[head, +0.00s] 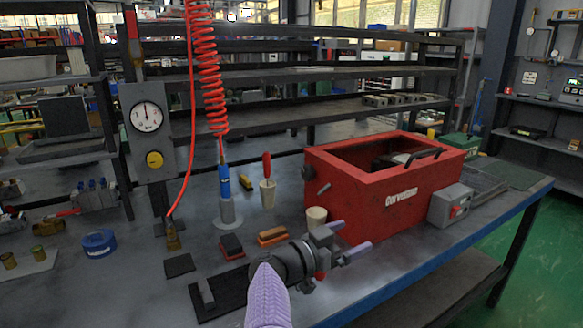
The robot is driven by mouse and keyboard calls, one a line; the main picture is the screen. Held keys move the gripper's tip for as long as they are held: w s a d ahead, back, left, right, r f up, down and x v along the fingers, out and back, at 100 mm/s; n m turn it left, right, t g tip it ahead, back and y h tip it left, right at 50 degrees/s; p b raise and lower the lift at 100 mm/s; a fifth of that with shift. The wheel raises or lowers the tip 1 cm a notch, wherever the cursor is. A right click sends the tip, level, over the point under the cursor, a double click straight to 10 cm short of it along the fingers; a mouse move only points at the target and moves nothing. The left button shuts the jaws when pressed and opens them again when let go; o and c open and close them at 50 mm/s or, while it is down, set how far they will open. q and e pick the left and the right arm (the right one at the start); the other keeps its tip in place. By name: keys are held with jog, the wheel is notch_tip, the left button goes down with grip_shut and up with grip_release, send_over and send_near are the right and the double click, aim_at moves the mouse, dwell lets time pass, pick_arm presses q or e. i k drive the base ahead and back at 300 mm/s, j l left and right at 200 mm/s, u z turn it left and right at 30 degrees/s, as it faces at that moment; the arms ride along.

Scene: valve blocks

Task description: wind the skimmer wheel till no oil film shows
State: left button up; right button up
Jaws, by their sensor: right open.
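The red tank (372,205) stands on the bench right of centre, its top open. Its inside (385,155) looks dark, and I cannot tell whether an oil film shows there. A small grey hub (308,172) with a short rod (324,188) sits on the tank's left end; it may be the skimmer wheel. My right gripper (355,234) is open and empty in front of the tank's lower left corner, fingers pointing right, apart from the hub and rod. My left gripper is not in view.
A grey box with a red knob (450,205) is at the tank's right front. A blue air tool (226,185) on a red coiled hose, a red-handled tool in a holder (267,190) and two brushes (272,236) are left of the tank. A gauge panel (148,130) stands farther left.

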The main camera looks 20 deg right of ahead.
aim_at(308, 172)
jog(key=i+j, duration=0.15)
jog(key=i, duration=0.85)
